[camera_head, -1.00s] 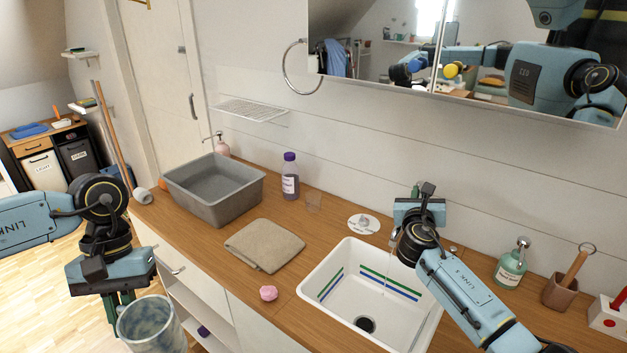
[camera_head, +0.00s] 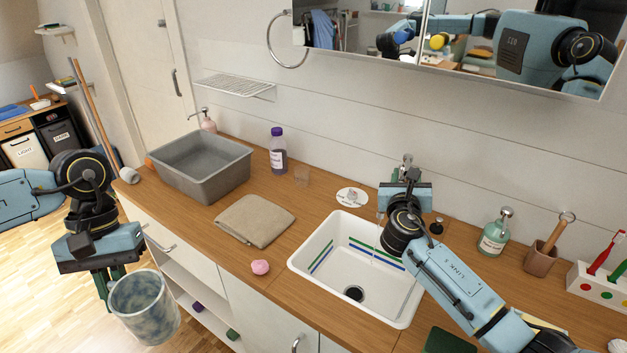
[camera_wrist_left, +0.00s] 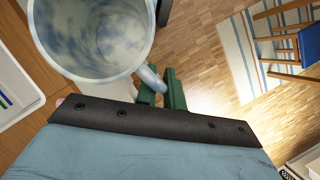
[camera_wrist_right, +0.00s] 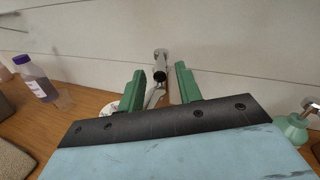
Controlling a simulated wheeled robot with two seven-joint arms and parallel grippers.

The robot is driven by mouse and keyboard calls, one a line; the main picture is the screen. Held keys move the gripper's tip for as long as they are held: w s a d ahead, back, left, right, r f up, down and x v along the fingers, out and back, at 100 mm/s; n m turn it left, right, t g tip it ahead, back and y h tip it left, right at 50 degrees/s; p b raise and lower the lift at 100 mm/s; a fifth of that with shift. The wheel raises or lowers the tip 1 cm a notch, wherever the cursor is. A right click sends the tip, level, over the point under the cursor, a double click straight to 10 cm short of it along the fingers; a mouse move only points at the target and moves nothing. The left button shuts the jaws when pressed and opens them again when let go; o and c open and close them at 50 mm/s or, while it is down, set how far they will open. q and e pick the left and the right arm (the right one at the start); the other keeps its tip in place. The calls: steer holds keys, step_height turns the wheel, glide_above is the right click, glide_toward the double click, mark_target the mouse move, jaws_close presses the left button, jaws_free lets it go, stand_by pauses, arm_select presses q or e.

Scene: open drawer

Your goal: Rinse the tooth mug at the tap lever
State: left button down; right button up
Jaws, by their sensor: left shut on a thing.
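The tooth mug (camera_head: 144,308), mottled blue-grey and white, hangs in front of the counter at the lower left, its open top facing up. My left gripper (camera_head: 106,286) is shut on its handle; the left wrist view shows the handle (camera_wrist_left: 151,78) at the green fingers. The mug is well left of the white basin (camera_head: 310,262). My right gripper (camera_wrist_right: 160,88) is open, its fingers on either side of the chrome tap lever (camera_wrist_right: 155,97) below the tap (camera_wrist_right: 161,62). Contact cannot be told. A thin pale line hangs over the basin; I cannot tell whether it is water.
A purple-capped bottle (camera_head: 278,157) stands behind. A green soap bottle (camera_head: 494,236) and toothbrush holder (camera_head: 598,283) stand to the right.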

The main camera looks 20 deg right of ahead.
steer(key=v, duration=0.7)
steer(key=shift+s+p, duration=0.1)
steer(key=shift+p, duration=0.2)
